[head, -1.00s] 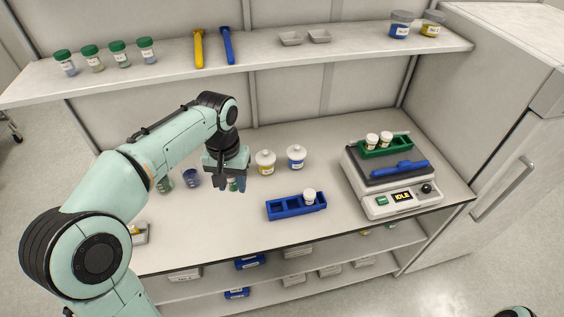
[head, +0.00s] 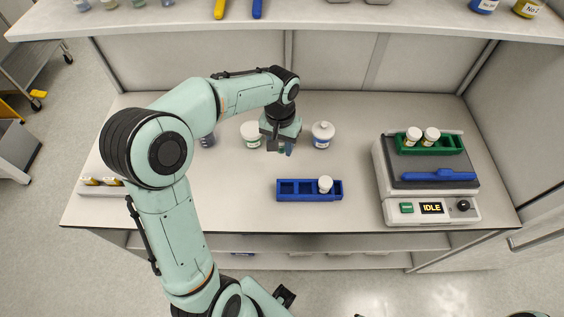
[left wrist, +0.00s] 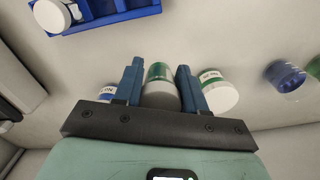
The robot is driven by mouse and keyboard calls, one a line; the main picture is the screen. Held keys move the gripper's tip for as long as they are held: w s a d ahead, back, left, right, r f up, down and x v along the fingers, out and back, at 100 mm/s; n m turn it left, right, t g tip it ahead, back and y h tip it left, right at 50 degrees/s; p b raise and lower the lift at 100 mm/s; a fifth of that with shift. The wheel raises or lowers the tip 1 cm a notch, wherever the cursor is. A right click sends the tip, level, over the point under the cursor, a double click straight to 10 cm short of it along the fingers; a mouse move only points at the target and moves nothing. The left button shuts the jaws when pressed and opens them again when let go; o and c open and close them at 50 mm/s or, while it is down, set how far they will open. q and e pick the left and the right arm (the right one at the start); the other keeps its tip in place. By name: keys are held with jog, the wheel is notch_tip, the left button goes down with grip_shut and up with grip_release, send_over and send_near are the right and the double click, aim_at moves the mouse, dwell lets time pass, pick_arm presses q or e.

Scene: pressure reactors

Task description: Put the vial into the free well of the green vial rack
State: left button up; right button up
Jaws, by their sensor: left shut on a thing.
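The green vial rack (head: 452,151) lies on top of the grey hotplate device at the right. Two white-capped vials (head: 413,135) (head: 431,135) stand in its left part; open space shows to their right. My left gripper (head: 279,150) hangs over the table between two white-lidded jars, well left of the green rack. In the left wrist view its blue fingers (left wrist: 160,88) are shut on the vial (left wrist: 161,86), which shows a green band and a pale grey end. In the head view the vial is mostly hidden by the gripper. My right gripper does not show.
A blue rack (head: 310,197) with one white-capped vial (head: 325,184) stands at the front middle. Jars stand beside my gripper, one left (head: 251,134) and one right (head: 322,135). A blue tool (head: 440,175) lies before the green rack on the device (head: 432,208). A shelf overhangs the back.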

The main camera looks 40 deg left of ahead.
pick_arm(q)
send_over(281, 169)
notch_tip(281, 169, down, 5)
jog(key=shift+f, duration=0.1)
notch_tip(281, 169, down, 4)
jog(key=shift+f+b, duration=0.1)
jog(key=shift+b, duration=0.25)
jog(key=o, duration=0.6)
jog(key=shift+f, duration=0.2)
jog(key=o, duration=0.4)
jog(key=shift+r, duration=0.1)
